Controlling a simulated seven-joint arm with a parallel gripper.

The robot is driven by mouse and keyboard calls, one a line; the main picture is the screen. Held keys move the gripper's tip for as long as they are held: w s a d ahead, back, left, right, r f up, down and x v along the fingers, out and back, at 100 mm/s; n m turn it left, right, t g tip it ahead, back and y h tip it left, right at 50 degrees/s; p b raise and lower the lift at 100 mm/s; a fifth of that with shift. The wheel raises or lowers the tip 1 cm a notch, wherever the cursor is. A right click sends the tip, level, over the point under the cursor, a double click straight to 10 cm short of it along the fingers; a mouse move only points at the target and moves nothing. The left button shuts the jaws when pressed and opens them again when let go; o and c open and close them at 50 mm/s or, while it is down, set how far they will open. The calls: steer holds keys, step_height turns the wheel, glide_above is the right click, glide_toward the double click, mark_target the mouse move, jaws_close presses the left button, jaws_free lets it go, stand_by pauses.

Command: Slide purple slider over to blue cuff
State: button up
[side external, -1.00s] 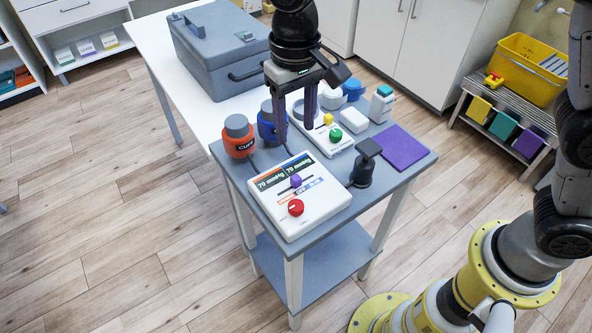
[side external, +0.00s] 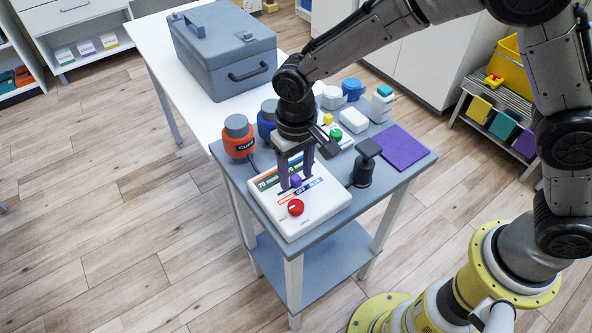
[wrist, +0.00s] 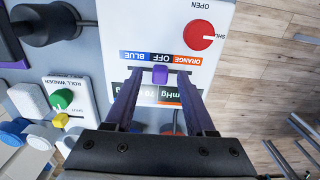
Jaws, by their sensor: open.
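The purple slider (side external: 296,181) is on the white control box (side external: 320,205). In the wrist view the slider (wrist: 160,74) stands at the middle OFF mark, between the ORANGE and BLUE labels. My gripper (side external: 295,184) is open and pointed down over the box. Its fingers are on either side of the slider, with gaps in the wrist view; touch cannot be told in the side view. The blue cuff unit (side external: 266,121) stands behind the box, partly hidden by my gripper. The orange cuff unit (side external: 239,140) stands to its left.
A red knob (side external: 296,208) sits on the box near the slider. A black upright device (side external: 366,163) stands close on the right. Behind are a second white box with a green knob (side external: 336,134) and small containers. A purple mat (side external: 404,147) lies at right.

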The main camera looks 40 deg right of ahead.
jaws_close()
stand_by(1.4)
